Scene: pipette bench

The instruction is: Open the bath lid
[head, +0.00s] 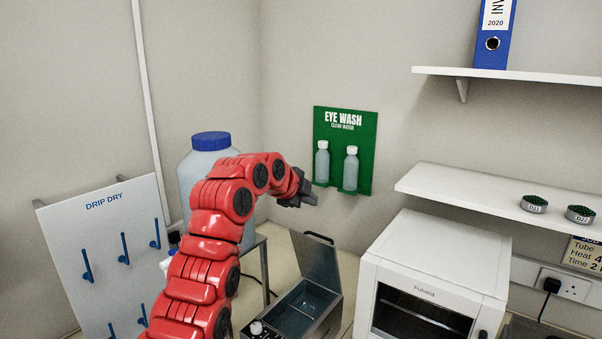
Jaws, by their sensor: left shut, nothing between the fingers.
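The bath (283,326) is a small grey metal box with bluish water (305,305) in it, low in the middle of the head view. Its lid (316,262) stands raised, tilted up at the back of the bath, with a dark handle (318,237) along its top edge. My left gripper (312,200) is shut and empty, above and slightly left of the raised lid, and appears apart from it. My red left arm hides part of the area left of the bath. My right gripper is not in view.
A white Fulvela oven (432,270) stands right of the bath. A large blue-capped bottle (200,162) is behind my left arm. A drip-dry board (105,240) with blue pegs stands at left. A green eye wash station (345,150) hangs behind the gripper.

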